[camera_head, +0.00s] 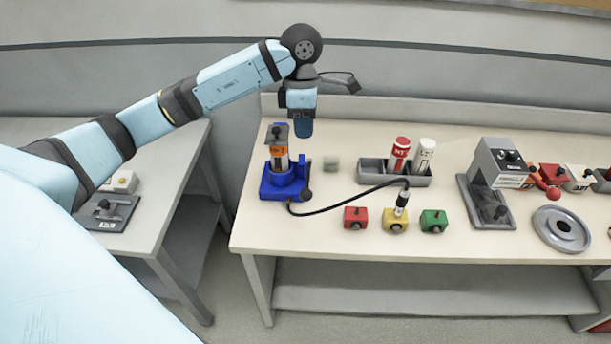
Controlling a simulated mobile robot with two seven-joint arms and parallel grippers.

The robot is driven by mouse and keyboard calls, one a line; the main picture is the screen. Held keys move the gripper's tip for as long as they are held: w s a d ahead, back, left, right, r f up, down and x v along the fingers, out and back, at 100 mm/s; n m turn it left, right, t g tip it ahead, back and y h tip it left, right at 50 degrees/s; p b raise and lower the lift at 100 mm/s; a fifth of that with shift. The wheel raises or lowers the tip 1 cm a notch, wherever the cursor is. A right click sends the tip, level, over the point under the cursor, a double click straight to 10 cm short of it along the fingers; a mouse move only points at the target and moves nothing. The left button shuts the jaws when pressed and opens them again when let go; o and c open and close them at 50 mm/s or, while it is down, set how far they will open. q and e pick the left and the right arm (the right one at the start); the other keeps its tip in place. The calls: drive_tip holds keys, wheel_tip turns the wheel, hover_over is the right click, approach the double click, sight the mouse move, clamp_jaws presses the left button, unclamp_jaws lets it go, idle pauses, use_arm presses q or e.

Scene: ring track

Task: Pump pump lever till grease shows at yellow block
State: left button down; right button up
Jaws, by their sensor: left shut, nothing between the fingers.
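The blue grease pump (270,188) stands at the left end of the workbench, with an orange-labelled cylinder and a dark cap. A black ball knob (306,195), which may be the end of the pump lever, sits low at its right side. A black hose (345,205) runs from the pump to a coupler (402,199) standing upright on the yellow block (394,221). No grease can be made out at the block at this size. My left gripper (302,131) is shut and empty, pointing down just right of and behind the pump's top. My right gripper is out of view.
A red block (355,218) and a green block (433,221) flank the yellow one. A grey tray (372,173) holds a red and a white cartridge. A grey press-like device (500,170) and a round plate (561,230) stand at right. The front left bench top is clear.

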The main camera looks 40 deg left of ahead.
use_arm(q)
drive_tip(key=shift+f, duration=0.15)
drive_tip(key=p, duration=0.3)
approach(306, 189)
drive_tip(key=x, duration=0.6)
drive_tip(key=shift+s+d+f, duration=0.1)
drive_tip(key=shift+s+f, duration=0.05)
drive_tip(key=shift+f, duration=0.65)
drive_tip(key=shift+f, duration=0.1)
